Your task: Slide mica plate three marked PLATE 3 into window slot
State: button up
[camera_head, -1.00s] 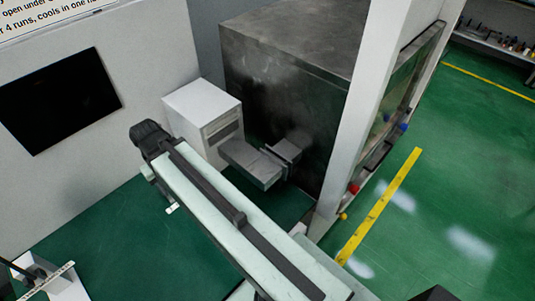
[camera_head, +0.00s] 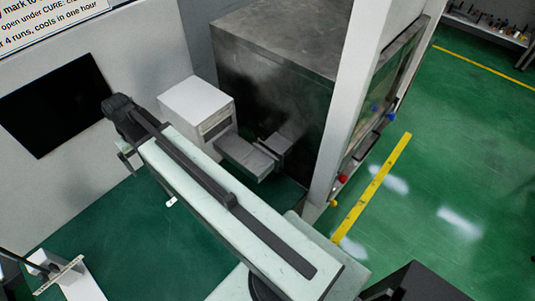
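My arm reaches up and left across the view, and its dark wrist end is over the green bench. Only a small part of what may be my gripper (camera_head: 127,158) shows below the wrist; its fingers are hidden or too small to read. A grey rectangular duct (camera_head: 245,153) runs from a white box to the dark metal cabinet. A flange-like piece (camera_head: 273,148) sits at its cabinet end and may hold the window slot, but no opening can be made out. A small white piece with a dark mark (camera_head: 171,201) lies on the bench. No PLATE 3 marking is readable.
The white box (camera_head: 196,105) stands beside the dark cabinet (camera_head: 270,95). A pale post (camera_head: 350,100) rises right of the cabinet. A white holder with a marked strip (camera_head: 75,281) is at lower left. The bench (camera_head: 130,235) between is mostly clear.

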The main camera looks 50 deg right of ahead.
notch_tip(320, 180, down, 9)
jog(key=b, duration=0.9)
jog(key=shift+f, duration=0.1)
dwell(0.4)
grip_shut()
jog(key=shift+r, duration=0.2)
dwell(1.2)
jog(key=shift+r+p, duration=2.95)
jog(key=shift+p, duration=0.1)
